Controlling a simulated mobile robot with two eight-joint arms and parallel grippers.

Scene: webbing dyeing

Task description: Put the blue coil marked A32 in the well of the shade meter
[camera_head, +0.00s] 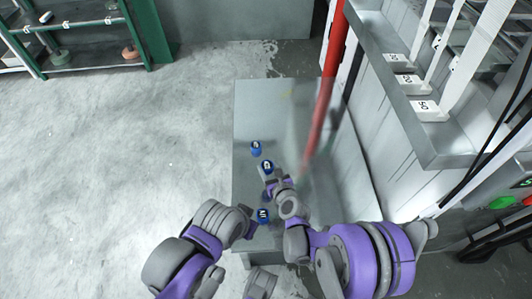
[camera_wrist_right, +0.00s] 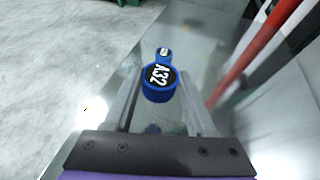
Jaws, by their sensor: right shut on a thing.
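The blue coil marked A32 (camera_wrist_right: 159,80) sits between the fingers of my right gripper (camera_wrist_right: 160,100), which is shut on it; its black top with white lettering faces the wrist camera. In the head view this coil (camera_head: 267,167) is at the tip of my right gripper (camera_head: 271,176), over the grey bench. My left gripper (camera_head: 249,222) is low in the head view, beside another blue coil (camera_head: 263,215); its fingers are too hidden to tell open from shut. I cannot make out the shade meter or its well.
A further blue coil (camera_head: 256,148) stands on the grey bench (camera_head: 258,105), just beyond the held one. A red pole (camera_head: 327,82) slants over the bench's right side. A ledge with numbered white blocks (camera_head: 428,110) is at the right, a green rack (camera_head: 85,65) at the far left.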

